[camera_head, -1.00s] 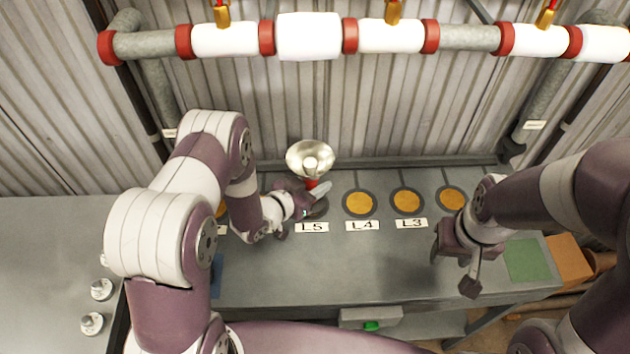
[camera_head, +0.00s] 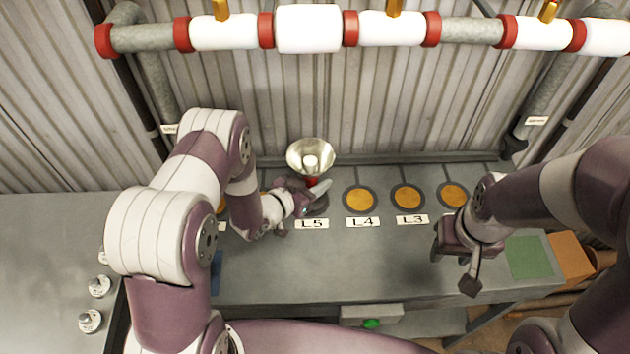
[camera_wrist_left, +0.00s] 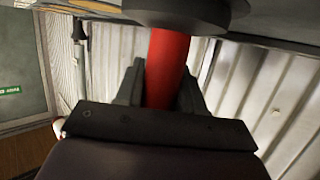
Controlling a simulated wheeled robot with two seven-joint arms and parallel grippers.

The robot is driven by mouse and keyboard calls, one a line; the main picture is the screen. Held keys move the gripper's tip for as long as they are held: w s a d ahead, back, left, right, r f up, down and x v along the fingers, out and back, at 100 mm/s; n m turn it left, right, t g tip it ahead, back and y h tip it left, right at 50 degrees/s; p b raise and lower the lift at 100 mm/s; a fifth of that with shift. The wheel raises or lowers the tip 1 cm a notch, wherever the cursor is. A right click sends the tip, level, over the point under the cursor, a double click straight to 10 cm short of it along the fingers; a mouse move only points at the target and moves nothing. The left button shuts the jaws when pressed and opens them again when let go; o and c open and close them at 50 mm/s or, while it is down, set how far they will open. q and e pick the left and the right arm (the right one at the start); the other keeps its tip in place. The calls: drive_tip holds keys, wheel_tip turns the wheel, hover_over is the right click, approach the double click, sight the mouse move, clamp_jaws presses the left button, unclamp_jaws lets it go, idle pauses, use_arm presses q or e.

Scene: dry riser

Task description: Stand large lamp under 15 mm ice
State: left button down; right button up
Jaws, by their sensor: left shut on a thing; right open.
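The large lamp (camera_head: 311,156) has a wide metallic bowl reflector with a pale bulb, facing up, and a red stem. It stands at the spot behind the L5 label (camera_head: 312,223), whose disc is mostly hidden. My left gripper (camera_head: 312,190) is shut on the red stem just below the bowl. In the left wrist view the red stem (camera_wrist_left: 167,68) passes between the two dark fingers, with a dark round part at the top. I cannot tell whether the lamp's base touches the bench. My right gripper (camera_head: 462,262) is open and empty above the right part of the bench.
The pipe (camera_head: 309,28) with thick white, ice-like sections and red rings runs above the bench (camera_head: 330,270). Orange discs at L4 (camera_head: 360,199) and L3 (camera_head: 407,197) are bare. A green pad (camera_head: 527,257) lies at right. Small pale fittings (camera_head: 91,321) stand at lower left.

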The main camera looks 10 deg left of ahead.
use_arm(q)
drive_tip(key=shift+s+f, duration=0.15)
drive_tip(key=shift+f, duration=0.15)
